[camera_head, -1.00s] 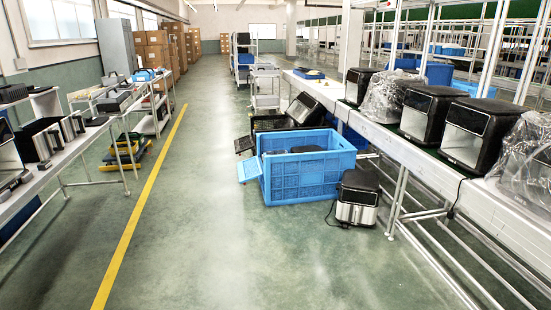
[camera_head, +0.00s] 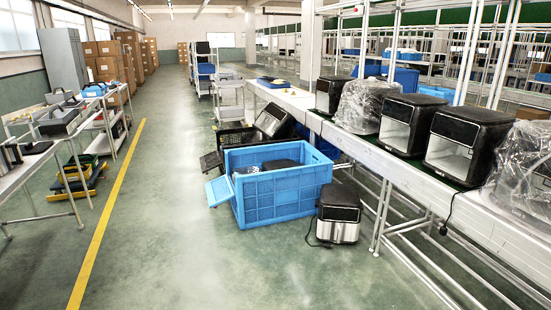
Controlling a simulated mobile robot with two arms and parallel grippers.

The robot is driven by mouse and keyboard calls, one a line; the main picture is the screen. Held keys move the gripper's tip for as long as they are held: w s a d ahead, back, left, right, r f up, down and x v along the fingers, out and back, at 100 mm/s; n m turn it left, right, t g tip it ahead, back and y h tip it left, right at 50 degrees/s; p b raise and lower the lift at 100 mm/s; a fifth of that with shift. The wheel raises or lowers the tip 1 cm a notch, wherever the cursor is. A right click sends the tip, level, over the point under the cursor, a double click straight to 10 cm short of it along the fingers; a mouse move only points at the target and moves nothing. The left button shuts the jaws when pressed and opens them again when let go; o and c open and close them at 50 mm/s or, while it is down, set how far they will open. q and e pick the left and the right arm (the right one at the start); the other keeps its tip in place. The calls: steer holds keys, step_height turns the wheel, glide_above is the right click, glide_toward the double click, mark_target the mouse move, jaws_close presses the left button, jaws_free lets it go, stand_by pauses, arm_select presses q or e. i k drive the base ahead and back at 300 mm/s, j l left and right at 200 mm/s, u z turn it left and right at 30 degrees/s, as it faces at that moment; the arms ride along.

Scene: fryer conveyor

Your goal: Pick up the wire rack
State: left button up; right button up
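I cannot make out a wire rack for certain in the head view. Several black and silver fryers stand on the conveyor table (camera_head: 385,160) at the right. One fryer (camera_head: 409,124) and another fryer (camera_head: 465,146) are uncovered. A fryer in clear plastic (camera_head: 367,106) stands beside them, and another plastic-wrapped one (camera_head: 521,172) is at the right edge. A blue crate (camera_head: 284,197) on the floor holds dark items that I cannot identify. Neither of my grippers is in view.
A fryer (camera_head: 339,213) with a cord stands on the floor beside the crate. A workbench (camera_head: 35,165) stands at the left, and yellow and black stacked items (camera_head: 78,178) lie by it. The green floor along the yellow line (camera_head: 104,220) is clear.

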mark_target(247, 173)
steer(key=i+j+u, duration=0.35)
steer(key=i, duration=0.25)
steer(key=i+j+u, duration=0.3)
steer(key=i, duration=0.3)
steer(key=i+u, duration=0.35)
steer(key=i, duration=0.25)
steer(key=i+z, duration=0.2)
steer(key=i, duration=0.3)
steer(key=i+j+z, duration=0.15)
steer(key=i, duration=0.35)
steer(key=i+j+z, duration=0.2)
steer(key=i, duration=0.3)
steer(key=i+j+z, duration=0.15)
steer(key=i, duration=0.35)
steer(key=j, duration=0.1)
